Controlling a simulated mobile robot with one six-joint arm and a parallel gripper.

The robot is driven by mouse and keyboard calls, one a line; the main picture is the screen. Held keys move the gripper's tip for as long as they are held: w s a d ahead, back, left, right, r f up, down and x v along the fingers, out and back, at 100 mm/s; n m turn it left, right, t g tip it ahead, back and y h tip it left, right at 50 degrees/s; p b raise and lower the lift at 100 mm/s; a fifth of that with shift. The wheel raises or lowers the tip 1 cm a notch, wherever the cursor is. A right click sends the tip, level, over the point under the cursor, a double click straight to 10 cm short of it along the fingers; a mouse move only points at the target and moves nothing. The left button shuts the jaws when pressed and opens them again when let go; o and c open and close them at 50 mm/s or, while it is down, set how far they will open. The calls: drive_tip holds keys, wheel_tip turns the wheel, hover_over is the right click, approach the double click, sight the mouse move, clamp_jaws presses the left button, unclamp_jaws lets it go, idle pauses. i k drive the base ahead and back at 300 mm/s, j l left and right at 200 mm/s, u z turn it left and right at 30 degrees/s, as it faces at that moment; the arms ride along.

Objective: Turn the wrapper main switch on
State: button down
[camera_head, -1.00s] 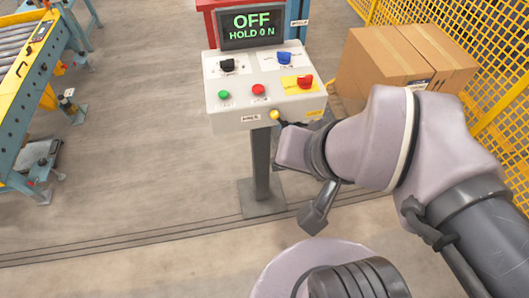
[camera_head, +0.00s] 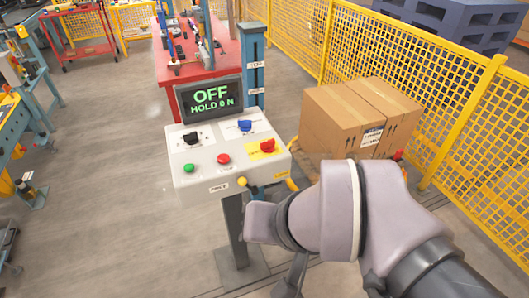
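The control box (camera_head: 205,190) is a pale panel on a grey post. A red rotary handle on a yellow plate (camera_head: 267,146), which looks like the main switch, sits at its right. Its labels are too small to read. The display (camera_head: 210,98) above reads "OFF" and "HOLD 0 N". My arm's wrist comes in from the lower right, ending just in front of the box's lower right corner. A small dark tip (camera_head: 254,189), perhaps part of my gripper, shows beside a yellow knob (camera_head: 242,181) on the front edge. The fingers are otherwise hidden behind my wrist.
The panel also has a black knob (camera_head: 191,138), a blue knob (camera_head: 244,126), a green button (camera_head: 188,168) and a red button (camera_head: 223,159). A cardboard box (camera_head: 345,118) and yellow mesh fence (camera_head: 400,60) stand to the right.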

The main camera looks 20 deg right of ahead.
sight(268, 145)
drive_tip(key=i+l, duration=0.55)
drive_tip(key=l, duration=0.25)
drive_tip(key=i+l+u, duration=0.1)
drive_tip(key=i+l, duration=0.2)
drive_tip(key=l, duration=0.1)
